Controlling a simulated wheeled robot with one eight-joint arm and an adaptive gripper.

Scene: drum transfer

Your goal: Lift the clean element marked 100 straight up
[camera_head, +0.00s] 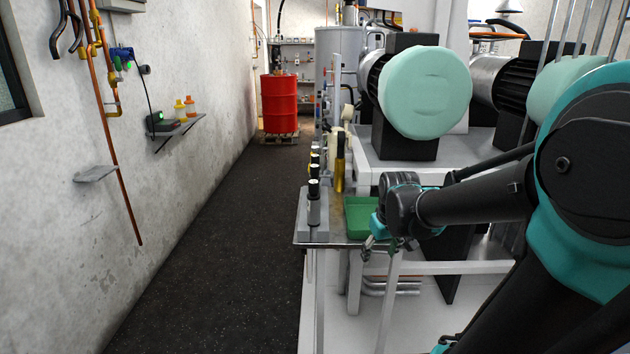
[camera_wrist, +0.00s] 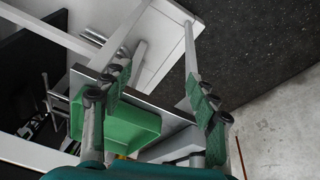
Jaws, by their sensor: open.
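Several upright elements with dark tops stand in a row along the left side of a small bench in the head view. The nearest one (camera_head: 314,205) is grey and dark and stands in a grey holder (camera_head: 315,232). No marking is readable, so I cannot tell which is the clean element marked 100. My gripper (camera_head: 374,238) is right of the row, at the bench's near edge beside the green tray. In the wrist view my gripper (camera_wrist: 161,90) has its two fingers wide apart with nothing between them. The elements are not clearly visible there.
A green tray (camera_head: 358,222) sits on the bench (camera_head: 326,241); it also shows in the wrist view (camera_wrist: 130,122). A yellow cylinder (camera_head: 340,165) stands behind the nearest element. Large green-capped machines (camera_head: 425,92) fill the right. The dark floor (camera_head: 215,260) to the left is clear.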

